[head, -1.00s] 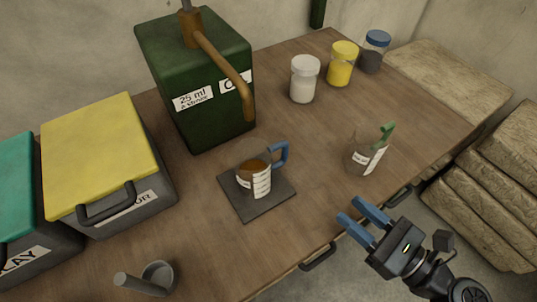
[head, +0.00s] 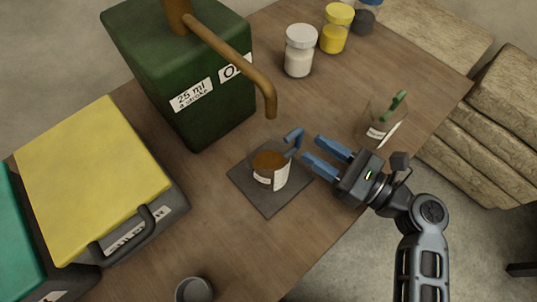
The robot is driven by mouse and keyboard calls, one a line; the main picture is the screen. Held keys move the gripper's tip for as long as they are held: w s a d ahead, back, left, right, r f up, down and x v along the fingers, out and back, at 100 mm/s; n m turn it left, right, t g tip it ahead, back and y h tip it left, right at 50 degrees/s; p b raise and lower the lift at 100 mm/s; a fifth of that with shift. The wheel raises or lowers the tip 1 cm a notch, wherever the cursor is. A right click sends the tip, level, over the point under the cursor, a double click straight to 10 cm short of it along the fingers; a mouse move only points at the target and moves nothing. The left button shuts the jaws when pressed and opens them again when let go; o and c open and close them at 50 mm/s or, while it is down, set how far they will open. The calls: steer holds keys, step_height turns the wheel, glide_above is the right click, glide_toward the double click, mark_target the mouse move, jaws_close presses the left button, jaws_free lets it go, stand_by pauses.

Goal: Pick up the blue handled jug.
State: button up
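The blue handled jug (head: 272,171) stands upright on a dark square mat (head: 266,204) on the table. It is clear with a white label and holds brown contents. Its blue handle (head: 294,142) points to the upper right, toward my gripper. My gripper (head: 311,153) is open, its two blue fingers pointing left at the handle. The fingertips look close to the handle, with nothing between them; I cannot tell whether they touch it. A second clear jug with a green handle (head: 383,121) stands behind and to the right of my gripper.
A green box with a brown spout (head: 262,90) stands behind the jug, the spout hanging near it. A white jar (head: 299,50) and a yellow jar (head: 336,29) stand at the back. A yellow-lidded bin (head: 93,175) is at left. A grey cup (head: 194,289) is in front.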

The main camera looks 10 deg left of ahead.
mark_target(298, 145)
steer(key=x, duration=0.5)
steer(key=shift+s+a+p, duration=0.15)
steer(key=shift+a+p, duration=0.05)
steer(key=shift+p, duration=0.15)
jaws_close()
steer(key=shift+r, duration=0.1)
